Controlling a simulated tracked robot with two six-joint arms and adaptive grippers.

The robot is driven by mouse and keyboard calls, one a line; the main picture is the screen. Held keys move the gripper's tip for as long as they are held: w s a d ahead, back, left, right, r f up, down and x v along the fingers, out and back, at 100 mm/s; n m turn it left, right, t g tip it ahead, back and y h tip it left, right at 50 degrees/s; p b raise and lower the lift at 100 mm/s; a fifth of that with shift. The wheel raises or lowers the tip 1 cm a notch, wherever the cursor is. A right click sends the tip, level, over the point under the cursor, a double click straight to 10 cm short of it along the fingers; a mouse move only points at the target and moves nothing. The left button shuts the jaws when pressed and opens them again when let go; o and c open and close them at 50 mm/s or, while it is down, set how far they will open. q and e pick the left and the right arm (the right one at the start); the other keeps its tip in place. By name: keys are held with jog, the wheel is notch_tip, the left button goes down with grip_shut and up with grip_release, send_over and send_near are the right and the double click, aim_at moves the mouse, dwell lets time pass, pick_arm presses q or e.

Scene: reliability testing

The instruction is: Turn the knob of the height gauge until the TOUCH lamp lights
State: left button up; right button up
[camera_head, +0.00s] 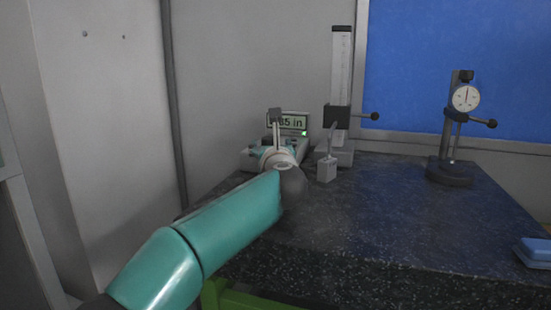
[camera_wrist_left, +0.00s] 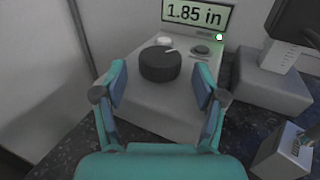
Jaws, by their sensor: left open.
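The grey console (camera_wrist_left: 180,104) has a black knob (camera_wrist_left: 160,64) with a white pointer line and a display (camera_wrist_left: 198,16) reading 1.85 in. A small lamp (camera_wrist_left: 219,37) below the display glows green; its label is not legible. My left gripper (camera_wrist_left: 160,80) is open, its fingers apart to either side of the knob and a little nearer the camera. The height gauge column (camera_head: 341,70) stands right of the console, its slider (camera_head: 337,117) carrying a thin probe. The probe ends at the top of a small grey block (camera_head: 327,170); I cannot tell whether they touch. My right gripper is out of view.
Everything stands on a dark speckled granite table (camera_head: 400,225). A dial indicator on a stand (camera_head: 466,98) is at the right, and a blue case (camera_head: 535,252) lies at the right edge. The wall is close behind the console. The middle of the table is clear.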

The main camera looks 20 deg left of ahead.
pick_arm(q)
jog(key=v, duration=0.8)
jog(key=shift+s, duration=0.15)
jog(key=shift+s+d, duration=0.2)
jog(key=shift+s, duration=0.15)
jog(key=shift+f, duration=0.1)
dwell(0.8)
